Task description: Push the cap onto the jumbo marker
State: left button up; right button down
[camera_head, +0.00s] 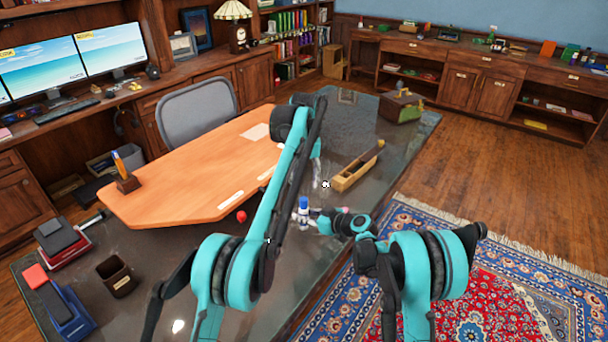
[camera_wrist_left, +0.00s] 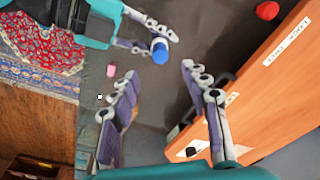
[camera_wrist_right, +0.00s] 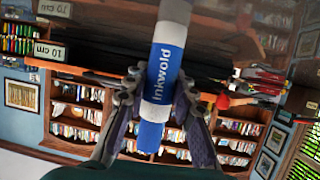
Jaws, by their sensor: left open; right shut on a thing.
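The jumbo marker (camera_wrist_right: 165,75), white with a blue "inkwold" label, is held in my right gripper (camera_wrist_right: 160,95), whose fingers close on its sides. It stands roughly upright just over or on the dark desk; contact with the desk is unclear. Its blue upper end, which looks like the cap (camera_wrist_right: 151,136), also shows in the head view (camera_head: 304,201) and the left wrist view (camera_wrist_left: 160,54). A white band separates cap and label; I cannot tell how firmly it sits. My left gripper (camera_wrist_left: 160,100) is open and empty, above and apart from the marker.
An orange desk panel (camera_head: 200,165) lies left of the marker, with a red ball (camera_head: 241,216) near its edge. A wooden box-like tool (camera_head: 357,170) lies to the right. A small pink object (camera_wrist_left: 111,70) is near the left fingers. Bare dark desk surrounds the marker.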

pick_arm(q)
jog(key=shift+s+r, duration=0.15)
jog(key=shift+r, duration=1)
pick_arm(e)
jog(key=c, duration=1.2)
grip_release()
jog(key=shift+d, duration=0.1)
jog(key=v, duration=1.2)
jog(key=shift+s, duration=0.1)
pick_arm(q)
jog(key=shift+r, duration=0.1)
